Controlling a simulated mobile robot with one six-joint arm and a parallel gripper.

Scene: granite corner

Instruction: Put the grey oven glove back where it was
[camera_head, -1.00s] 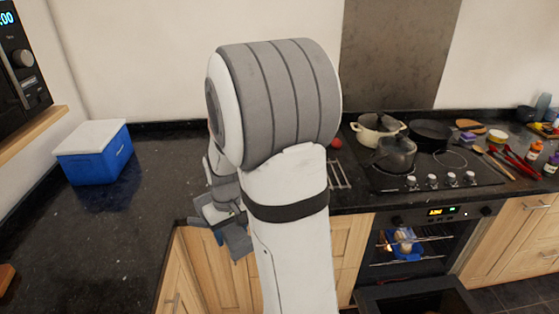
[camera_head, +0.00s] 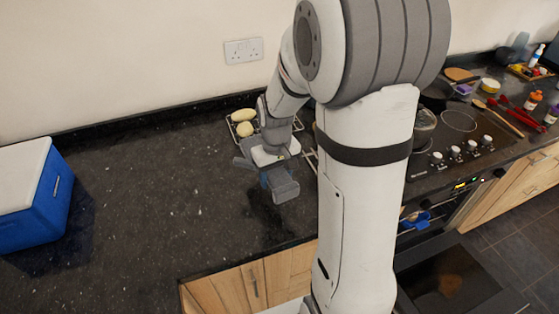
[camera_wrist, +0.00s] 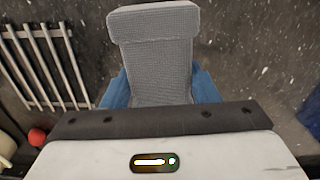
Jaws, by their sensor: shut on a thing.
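My gripper (camera_head: 266,176) is over the dark worktop, left of the hob, shut on a blue thing (camera_head: 266,180). In the wrist view a broad grey textured finger (camera_wrist: 155,60) covers most of it, and blue (camera_wrist: 115,91) shows on both sides. Its full shape is hidden. I cannot make out a separate grey oven glove in either view.
A wire rack (camera_wrist: 45,65) lies beside my gripper, with pale oval items (camera_head: 244,121) on it. A blue cool box (camera_head: 32,205) with a white lid stands at the left. Dark worktop (camera_head: 150,190) between is clear. The oven door (camera_head: 445,290) hangs open.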

